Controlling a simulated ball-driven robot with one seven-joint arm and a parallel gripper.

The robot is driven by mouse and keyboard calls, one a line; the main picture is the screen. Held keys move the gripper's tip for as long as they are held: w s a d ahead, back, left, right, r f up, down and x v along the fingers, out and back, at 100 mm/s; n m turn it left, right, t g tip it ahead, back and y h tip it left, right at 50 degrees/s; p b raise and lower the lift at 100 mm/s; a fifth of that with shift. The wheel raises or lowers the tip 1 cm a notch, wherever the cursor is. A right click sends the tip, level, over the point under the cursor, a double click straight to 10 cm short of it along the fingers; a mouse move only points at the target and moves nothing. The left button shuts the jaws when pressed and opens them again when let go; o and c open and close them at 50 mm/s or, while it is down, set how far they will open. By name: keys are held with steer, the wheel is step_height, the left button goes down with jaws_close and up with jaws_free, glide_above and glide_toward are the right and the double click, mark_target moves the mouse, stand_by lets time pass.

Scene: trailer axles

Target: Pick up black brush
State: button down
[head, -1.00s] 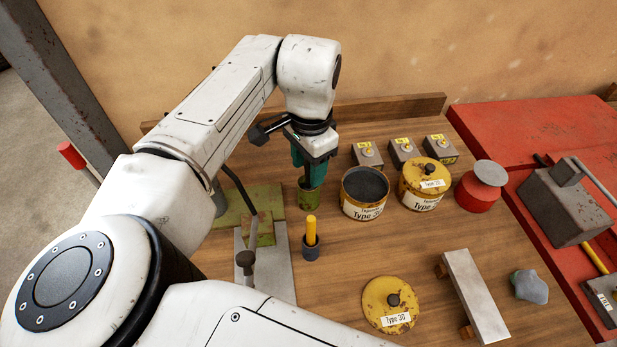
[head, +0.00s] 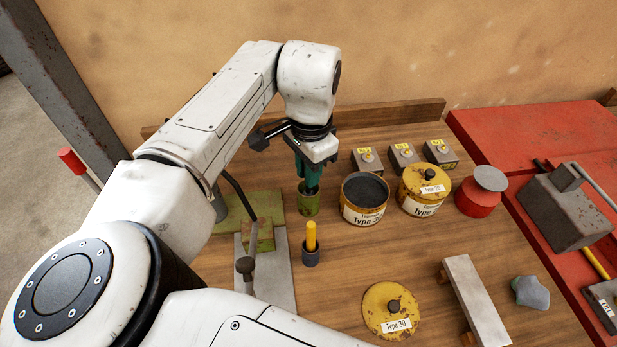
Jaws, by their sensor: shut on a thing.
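My gripper (head: 308,175) points down with its green fingers just above a small green cup (head: 308,204) near the back of the wooden bench. It is shut on the black brush (head: 312,189), of which a small dark part shows between the fingers and the cup's rim. The brush's lower end is hidden in the cup, and its upper part is hidden by the fingers. I cannot tell whether the brush touches the cup's floor.
An open can (head: 363,216) stands close right of the cup, with a lidded yellow can (head: 424,205) beyond. A dark holder (head: 310,257) with a yellow handle is in front. A yellow lid (head: 388,325) and metal bar (head: 476,303) lie nearer. Bare wood lies between them.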

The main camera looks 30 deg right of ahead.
step_height(320, 180, up, 10)
steer(key=shift+b, duration=0.45)
stand_by(0.6)
